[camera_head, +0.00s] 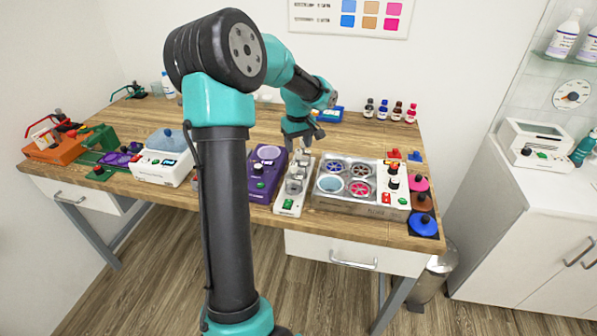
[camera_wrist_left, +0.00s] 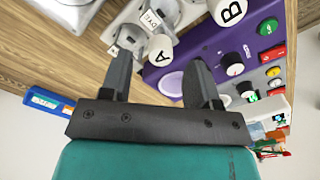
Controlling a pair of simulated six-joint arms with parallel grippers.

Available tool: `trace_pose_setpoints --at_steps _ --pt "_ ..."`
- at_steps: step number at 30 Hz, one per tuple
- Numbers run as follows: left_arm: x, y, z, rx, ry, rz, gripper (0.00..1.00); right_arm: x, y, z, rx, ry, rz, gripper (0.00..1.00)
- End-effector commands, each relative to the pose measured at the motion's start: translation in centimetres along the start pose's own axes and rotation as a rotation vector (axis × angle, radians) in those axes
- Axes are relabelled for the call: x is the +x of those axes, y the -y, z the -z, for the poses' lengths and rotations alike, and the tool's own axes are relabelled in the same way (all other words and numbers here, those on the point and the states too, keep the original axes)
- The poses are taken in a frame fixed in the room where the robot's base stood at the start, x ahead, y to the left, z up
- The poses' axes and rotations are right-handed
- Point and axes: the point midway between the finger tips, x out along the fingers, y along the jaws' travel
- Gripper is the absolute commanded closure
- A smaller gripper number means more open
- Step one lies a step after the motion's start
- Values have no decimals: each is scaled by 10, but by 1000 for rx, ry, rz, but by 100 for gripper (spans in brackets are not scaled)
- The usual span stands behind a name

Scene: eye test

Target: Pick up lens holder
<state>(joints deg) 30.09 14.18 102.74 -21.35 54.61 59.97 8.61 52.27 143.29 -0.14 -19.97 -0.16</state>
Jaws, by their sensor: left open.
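My left gripper (camera_head: 304,140) is open above the back of the table, just behind a narrow white unit (camera_head: 288,204). That unit carries several clear and grey round parts. I cannot tell for sure which part is the lens holder. In the left wrist view, my left gripper (camera_wrist_left: 160,74) has its two fingers spread with nothing held between them. My right gripper is not in view.
A purple device (camera_head: 258,197) stands left of the white unit. A tray (camera_head: 341,203) with coloured round pieces stands to its right. Several small bottles (camera_head: 397,112) stand at the back. A white device (camera_head: 154,171) is further left. My arm covers part of the table.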

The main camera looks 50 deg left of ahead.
Motion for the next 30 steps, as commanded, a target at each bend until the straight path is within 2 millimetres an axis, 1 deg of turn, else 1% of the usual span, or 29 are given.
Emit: trace_pose_setpoints --at_steps 9,12,27,28,30 --pt "40 1 -3 0 3 3 44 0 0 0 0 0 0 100" --pt "48 1 -2 0 1 1 44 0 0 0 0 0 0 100" --pt "49 0 -2 0 0 0 44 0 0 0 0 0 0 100" --pt "49 0 -2 0 0 0 45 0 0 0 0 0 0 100" --pt "49 0 -2 0 1 0 52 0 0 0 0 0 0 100"
